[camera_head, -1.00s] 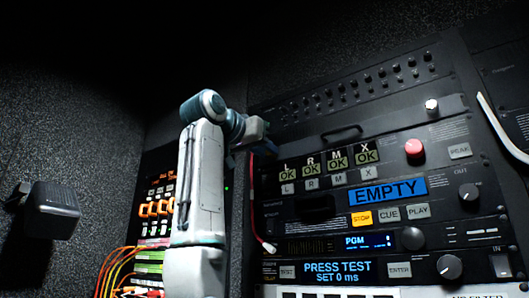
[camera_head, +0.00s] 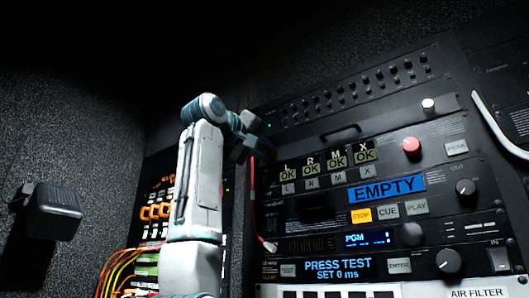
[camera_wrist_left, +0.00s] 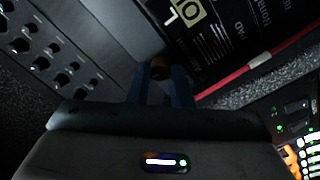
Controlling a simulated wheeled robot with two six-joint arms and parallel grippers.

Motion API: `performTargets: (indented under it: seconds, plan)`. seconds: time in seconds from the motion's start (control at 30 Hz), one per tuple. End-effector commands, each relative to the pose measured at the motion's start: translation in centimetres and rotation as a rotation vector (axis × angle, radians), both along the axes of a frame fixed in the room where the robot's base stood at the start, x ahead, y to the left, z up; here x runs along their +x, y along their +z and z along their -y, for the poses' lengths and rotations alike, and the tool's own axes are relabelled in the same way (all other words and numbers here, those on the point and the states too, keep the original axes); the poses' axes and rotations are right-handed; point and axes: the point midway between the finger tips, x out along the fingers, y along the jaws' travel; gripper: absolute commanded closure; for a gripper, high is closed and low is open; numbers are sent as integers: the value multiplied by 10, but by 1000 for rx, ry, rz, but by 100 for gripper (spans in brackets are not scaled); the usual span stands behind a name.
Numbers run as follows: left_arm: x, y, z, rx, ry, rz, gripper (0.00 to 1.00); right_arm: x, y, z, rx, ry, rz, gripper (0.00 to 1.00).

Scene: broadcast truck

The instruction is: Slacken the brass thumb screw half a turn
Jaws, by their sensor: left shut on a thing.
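The brass thumb screw (camera_wrist_left: 160,68) shows in the left wrist view as a small brownish-gold round head at the tips of my left gripper's fingers. My left gripper (camera_wrist_left: 161,78) is shut on it, with one blue-grey finger on each side. In the head view my left gripper (camera_head: 256,146) reaches the left edge of the rack, beside the panel with the L, R, M and X tiles. There the screw is hidden behind the gripper. My right gripper is in neither view.
A red cable (camera_head: 255,200) hangs down the rack's left edge below the gripper. A red button (camera_head: 411,146) and a pale knob (camera_head: 428,104) stick out farther right. A patch bay with orange cables (camera_head: 120,262) is at lower left. A dark box (camera_head: 55,210) is on the left wall.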

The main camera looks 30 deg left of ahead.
Motion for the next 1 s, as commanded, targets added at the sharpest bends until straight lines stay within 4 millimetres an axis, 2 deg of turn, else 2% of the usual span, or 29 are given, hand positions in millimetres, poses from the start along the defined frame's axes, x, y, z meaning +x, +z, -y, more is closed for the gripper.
performTargets:
  seconds: [0.3,0.77,0.8,0.87,0.9,1.0]
  plan:
    - [2,-4,1,-88,-2,-22,100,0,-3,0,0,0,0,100]
    - [2,-4,1,-98,-2,-23,100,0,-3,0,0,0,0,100]
    - [2,-4,1,-98,-3,-24,75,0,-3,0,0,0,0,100]
    - [2,-3,1,-99,-3,-23,63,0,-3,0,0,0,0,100]
    - [2,-3,1,-99,-2,-22,59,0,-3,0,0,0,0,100]
    - [1,-2,1,-98,-1,-20,59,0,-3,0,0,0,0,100]
